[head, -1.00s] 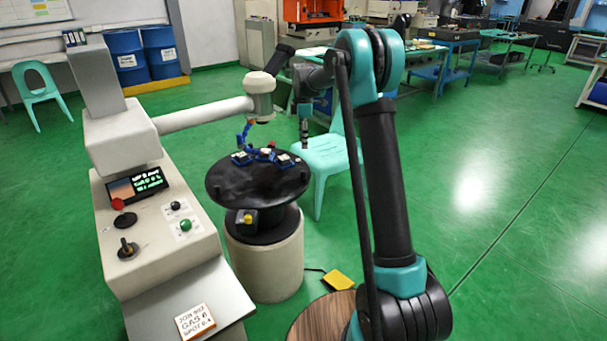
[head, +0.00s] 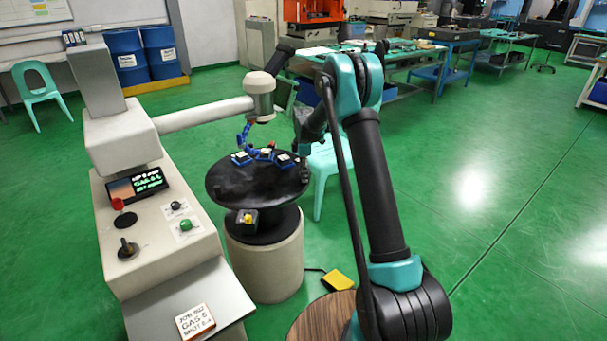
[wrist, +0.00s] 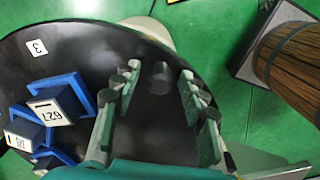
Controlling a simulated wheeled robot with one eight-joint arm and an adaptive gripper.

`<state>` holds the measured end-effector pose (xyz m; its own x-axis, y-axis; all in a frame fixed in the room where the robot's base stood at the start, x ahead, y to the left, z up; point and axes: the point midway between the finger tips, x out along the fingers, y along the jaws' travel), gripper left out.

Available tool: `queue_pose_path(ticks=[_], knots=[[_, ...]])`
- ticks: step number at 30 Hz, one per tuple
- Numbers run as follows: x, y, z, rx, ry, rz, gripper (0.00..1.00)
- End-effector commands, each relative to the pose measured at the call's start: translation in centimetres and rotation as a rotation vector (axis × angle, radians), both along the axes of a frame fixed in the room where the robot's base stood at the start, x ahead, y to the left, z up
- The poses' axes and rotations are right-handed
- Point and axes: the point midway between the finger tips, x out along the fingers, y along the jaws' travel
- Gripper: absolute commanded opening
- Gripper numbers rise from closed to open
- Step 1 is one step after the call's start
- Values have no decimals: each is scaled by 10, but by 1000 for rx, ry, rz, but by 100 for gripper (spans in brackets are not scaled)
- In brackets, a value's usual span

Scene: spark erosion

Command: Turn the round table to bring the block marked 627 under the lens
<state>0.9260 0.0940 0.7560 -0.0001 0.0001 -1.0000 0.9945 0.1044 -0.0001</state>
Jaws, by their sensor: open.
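The round black table (head: 235,192) stands on a pale round base, with several blue holders and white-topped blocks on its far half. The block marked 627 (wrist: 56,106) sits in a blue holder left of my gripper in the wrist view; its marking is unreadable in the head view. The grey lens housing (head: 261,100) hangs over the table's far side. My gripper (wrist: 160,78) is open over the table, its fingers either side of a short dark peg (wrist: 160,85). Whether they touch it I cannot tell. The fingertips are hard to make out in the head view.
A second block (wrist: 22,135) sits near the 627 block, and a label marked 3 (wrist: 37,47) lies on the table. A control console (head: 150,230) stands left, a green chair (head: 325,165) behind the table. A yellow pedal (head: 338,280) lies on the floor.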

Motion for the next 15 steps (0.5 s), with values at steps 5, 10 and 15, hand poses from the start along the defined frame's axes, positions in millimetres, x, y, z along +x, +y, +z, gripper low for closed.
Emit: queue_pose_path(ticks=[5,10,15], knots=[[0,0,-2,0,0,0,43],[0,0,-2,0,0,0,37],[0,0,-2,0,0,0,15]])
